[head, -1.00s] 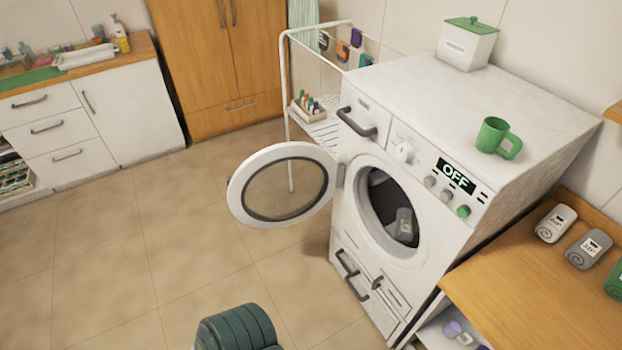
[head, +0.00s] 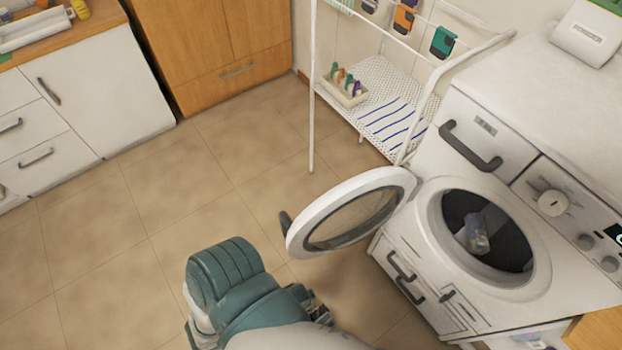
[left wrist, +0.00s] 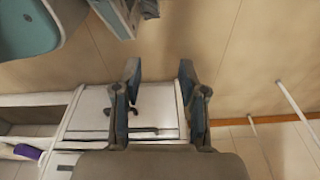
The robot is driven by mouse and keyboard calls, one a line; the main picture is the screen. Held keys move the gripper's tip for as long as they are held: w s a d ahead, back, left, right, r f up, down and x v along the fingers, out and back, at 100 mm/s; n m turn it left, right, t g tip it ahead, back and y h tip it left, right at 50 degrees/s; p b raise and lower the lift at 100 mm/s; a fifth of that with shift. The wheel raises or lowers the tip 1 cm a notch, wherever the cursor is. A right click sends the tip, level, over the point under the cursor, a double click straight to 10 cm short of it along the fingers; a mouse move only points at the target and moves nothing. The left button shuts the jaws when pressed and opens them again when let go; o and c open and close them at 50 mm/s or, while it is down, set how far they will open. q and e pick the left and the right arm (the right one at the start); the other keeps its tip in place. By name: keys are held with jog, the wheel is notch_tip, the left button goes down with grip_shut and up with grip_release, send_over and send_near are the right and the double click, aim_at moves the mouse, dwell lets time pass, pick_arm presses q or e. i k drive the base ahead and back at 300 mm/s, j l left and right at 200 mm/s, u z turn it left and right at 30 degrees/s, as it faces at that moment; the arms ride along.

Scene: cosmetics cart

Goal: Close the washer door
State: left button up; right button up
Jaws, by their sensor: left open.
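The washer (head: 440,185) stands at the right with its round door (head: 322,203) swung wide open to the left. The door is a white ring with clear glass and a dark handle (head: 285,222) on its outer edge. The drum opening (head: 488,232) is uncovered, with a greyish item inside. My left gripper (head: 320,308) is low in front of the door, apart from it and partly hidden by my arm. In the left wrist view its fingers (left wrist: 160,100) are spread with nothing held, and the washer's lower drawer front (left wrist: 88,118) shows beyond them. My right gripper is not in view.
A white wire rack (head: 311,120) stands behind the door, holding a small box of coloured items (head: 345,92). A wooden cabinet (head: 215,60) and white drawers (head: 95,95) line the back left. The tiled floor (head: 170,200) left of the door is clear.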

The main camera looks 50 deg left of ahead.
aim_at(297, 235)
jog(key=j+z, duration=0.1)
jog(key=j, duration=0.6)
jog(key=j+z, duration=0.1)
jog(key=j, duration=0.6)
jog(key=k+j+z, duration=0.1)
jog(key=j, duration=0.6)
jog(key=k+j+z, duration=0.1)
jog(key=j, duration=0.55)
jog(key=j+z, duration=0.15)
jog(key=z, duration=0.6)
